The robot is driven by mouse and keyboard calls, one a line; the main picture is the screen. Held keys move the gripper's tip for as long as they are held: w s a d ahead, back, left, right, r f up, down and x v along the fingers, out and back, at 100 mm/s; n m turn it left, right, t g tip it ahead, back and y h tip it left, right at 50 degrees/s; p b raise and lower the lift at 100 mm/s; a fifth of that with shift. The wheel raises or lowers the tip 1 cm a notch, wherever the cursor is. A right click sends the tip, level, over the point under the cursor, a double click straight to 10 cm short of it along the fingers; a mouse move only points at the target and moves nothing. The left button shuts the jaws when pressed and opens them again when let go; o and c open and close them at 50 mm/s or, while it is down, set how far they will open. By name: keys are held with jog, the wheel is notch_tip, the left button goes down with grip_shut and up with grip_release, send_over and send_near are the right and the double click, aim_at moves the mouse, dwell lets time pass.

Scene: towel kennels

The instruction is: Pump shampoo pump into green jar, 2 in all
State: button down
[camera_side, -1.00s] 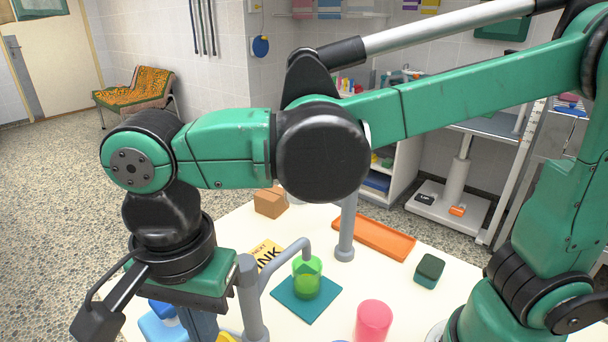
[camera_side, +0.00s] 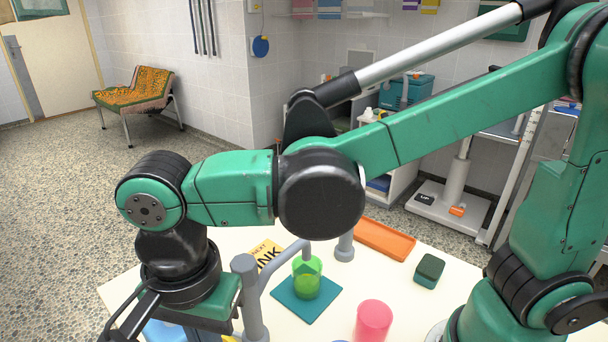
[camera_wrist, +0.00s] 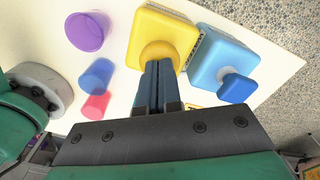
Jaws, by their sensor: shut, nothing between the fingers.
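The green jar (camera_side: 307,279) is see-through and stands upright on a teal mat (camera_side: 312,305). A grey spout (camera_side: 285,258) bends over it from a thick grey post (camera_side: 249,298). In the wrist view, my gripper (camera_wrist: 160,68) is shut and empty, its fingertips over the yellow dome (camera_wrist: 160,54) on a yellow block-shaped bottle (camera_wrist: 166,28). I cannot tell whether they touch. A blue bottle with a blue cap (camera_wrist: 237,87) stands beside it. No readable label shows which one is the shampoo pump. In the side view, my fingertips are not visible.
A pink cup (camera_side: 373,321) stands right of the mat. An orange tray (camera_side: 384,239) and a dark green block (camera_side: 429,269) lie farther back. A second grey post (camera_side: 345,246) rises behind the jar. The wrist view shows a purple cup (camera_wrist: 86,32) and a blue cup (camera_wrist: 97,74).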

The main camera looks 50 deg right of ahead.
jog(key=shift+f, duration=0.35)
jog(key=shift+r, duration=1.7)
jog(key=shift+r, duration=0.1)
jog(key=shift+r, duration=2.95)
